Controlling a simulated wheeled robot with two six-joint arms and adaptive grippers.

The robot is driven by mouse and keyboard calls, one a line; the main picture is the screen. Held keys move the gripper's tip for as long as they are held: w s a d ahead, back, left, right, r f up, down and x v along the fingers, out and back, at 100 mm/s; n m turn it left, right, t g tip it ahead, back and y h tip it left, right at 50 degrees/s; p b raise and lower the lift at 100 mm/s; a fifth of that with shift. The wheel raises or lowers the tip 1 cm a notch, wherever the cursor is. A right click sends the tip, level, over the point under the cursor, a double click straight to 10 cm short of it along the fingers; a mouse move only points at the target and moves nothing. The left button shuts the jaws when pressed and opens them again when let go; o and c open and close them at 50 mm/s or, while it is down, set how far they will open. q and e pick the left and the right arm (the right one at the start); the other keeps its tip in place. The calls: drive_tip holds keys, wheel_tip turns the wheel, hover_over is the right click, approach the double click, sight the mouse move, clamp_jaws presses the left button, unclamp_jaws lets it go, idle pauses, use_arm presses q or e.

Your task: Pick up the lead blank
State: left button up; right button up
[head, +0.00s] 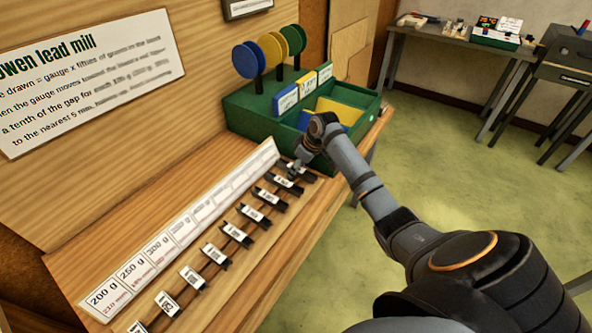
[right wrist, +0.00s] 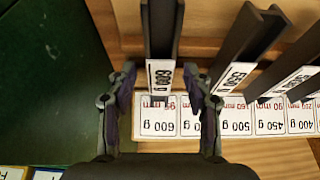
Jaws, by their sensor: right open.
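Several dark lead blanks with white weight labels lie in a row on the wooden bench; a nearer one (head: 252,214) shows in the head view. In the right wrist view the end blank (right wrist: 163,32), labelled 600 g, points away from me. My right gripper (right wrist: 158,76) is open, with one finger on each side of this blank's labelled end and gaps visible on both sides. In the head view my right gripper (head: 296,168) is at the far end of the row, partly hiding the blanks there. My left gripper is not in view.
A printed weight strip (head: 180,228) runs along the row. A green tray (head: 245,118) with coloured cards and discs stands just beyond the gripper. Neighbouring blanks (right wrist: 245,45) lie close to the right finger in the wrist view. A sign (head: 90,80) is on the back board.

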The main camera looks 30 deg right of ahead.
clamp_jaws()
drive_tip(key=shift+r, duration=0.2)
idle(0.5)
drive_tip(key=shift+r, duration=0.25)
wheel_tip(320, 180, up, 2)
drive_tip(key=shift+w+r+b, duration=0.1)
drive_tip(key=shift+r+b, duration=0.15)
drive_tip(key=shift+b, duration=0.2)
drive_tip(key=s+r, duration=0.1)
drive_tip(key=s+d+r, duration=0.1)
drive_tip(key=s+r, duration=0.1)
drive_tip(key=s+d+r, duration=0.1)
drive_tip(key=r, duration=0.1)
drive_tip(key=shift+s, duration=0.2)
drive_tip(key=s+d+r+p, duration=0.2)
drive_tip(key=s+r+p, duration=0.2)
drive_tip(key=s+p, duration=0.5)
drive_tip(key=p, duration=0.3)
drive_tip(key=shift+d+r, duration=0.4)
